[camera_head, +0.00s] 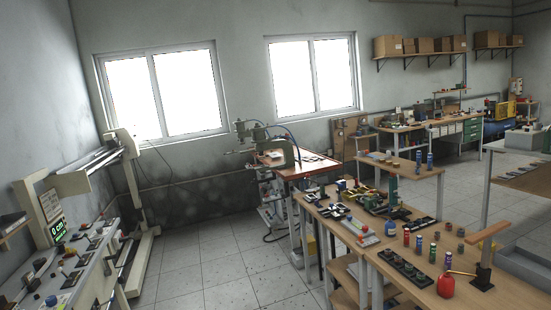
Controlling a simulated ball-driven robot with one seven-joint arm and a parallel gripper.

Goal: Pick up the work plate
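My gripper does not show in the head camera view. I cannot pick out a work plate for certain at this distance. A grey machine with blue hoses (254,133) stands at the red-edged table (312,171) under the right window. Small flat items lie on that table, too small to identify. The long wooden workbench (452,288) at right carries bottles, cans, dark trays and small tools. None of these is clearly a plate.
A control console (85,262) with a green display (57,230) fills the lower left. A white upright frame (140,215) stands beside it. The tiled floor (215,270) between console and workbench is clear. Cardboard boxes (388,46) sit on a high wall shelf.

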